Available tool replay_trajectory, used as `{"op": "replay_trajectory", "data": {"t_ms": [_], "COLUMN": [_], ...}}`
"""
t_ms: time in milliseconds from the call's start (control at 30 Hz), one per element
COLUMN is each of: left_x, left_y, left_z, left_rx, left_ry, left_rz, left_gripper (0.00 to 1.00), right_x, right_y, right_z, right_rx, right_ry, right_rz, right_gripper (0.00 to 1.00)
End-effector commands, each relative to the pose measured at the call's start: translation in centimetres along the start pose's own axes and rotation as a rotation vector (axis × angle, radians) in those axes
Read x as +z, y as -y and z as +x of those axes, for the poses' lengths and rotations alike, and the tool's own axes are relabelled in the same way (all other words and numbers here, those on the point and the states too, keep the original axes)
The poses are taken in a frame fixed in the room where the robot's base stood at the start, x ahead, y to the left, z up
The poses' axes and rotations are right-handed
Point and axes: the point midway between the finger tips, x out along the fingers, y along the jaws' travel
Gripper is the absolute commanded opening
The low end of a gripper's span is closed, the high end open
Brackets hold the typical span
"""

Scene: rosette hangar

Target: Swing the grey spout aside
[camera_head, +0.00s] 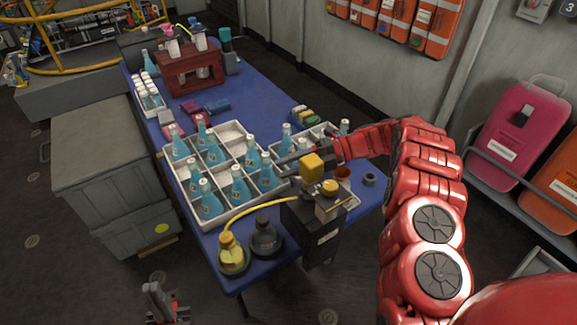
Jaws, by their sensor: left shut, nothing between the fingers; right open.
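A dark dispenser box (320,236) stands at the near right end of the blue table. It has a yellow block (312,165) and a yellow round cap (329,187) on top. A thin yellow tube runs from it to a yellow flask (233,256). My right gripper (289,160) reaches in from the right, just behind the yellow block, open with its fingers pointing left over the tray edge. I cannot clearly tell the grey spout from the grey fingers there. My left gripper (160,296) is shut and empty, low at the bottom left, away from the table.
A white divided tray (233,214) with several blue bottles lies beside the dispenser. A dark flask (265,238) stands by the yellow one. A small copper cup (343,173) and a grey ring (370,179) are at the right. Grey bins (112,165) stand left of the table.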

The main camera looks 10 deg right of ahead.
Motion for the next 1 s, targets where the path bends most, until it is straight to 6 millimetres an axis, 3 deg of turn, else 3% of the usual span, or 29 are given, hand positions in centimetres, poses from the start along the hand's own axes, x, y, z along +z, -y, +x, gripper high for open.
{"op": "replay_trajectory", "data": {"t_ms": [500,1000], "left_x": [0.3,0.3], "left_y": [-0.1,-0.1], "left_z": [-1.5,-1.7], "left_rx": [0.000,0.000], "left_ry": [0.000,0.000], "left_rz": [0.000,0.000], "left_gripper": [0.00,0.00], "right_x": [0.2,0.0], "right_y": [0.3,0.0], "right_z": [-6.6,-7.4], "right_rx": [-0.003,0.001], "right_ry": [0.006,0.000], "right_rz": [-0.003,0.000], "right_gripper": [0.41,0.41]}}
